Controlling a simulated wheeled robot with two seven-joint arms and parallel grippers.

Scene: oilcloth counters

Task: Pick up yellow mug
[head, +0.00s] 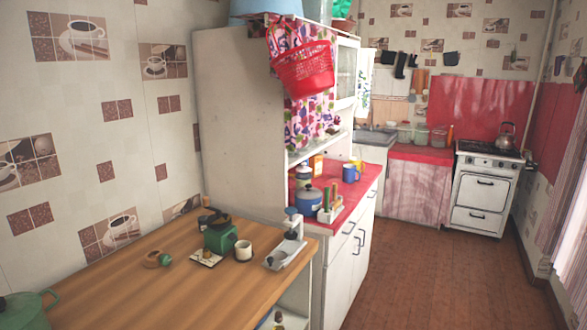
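A yellow mug (360,168), small in the head view, stands on the red-topped counter (356,192) of the white cabinet. A blue mug (349,173) stands right in front of it and hides part of its left side. I cannot make out its handle clearly. Neither of my grippers is in view.
A blue pot (308,199) and a utensil holder (330,211) stand nearer on the red counter. The wooden table (150,285) in front holds a green grinder (220,238), a cup (243,250) and a grey scale (286,250). The brown floor (415,275) at right is clear.

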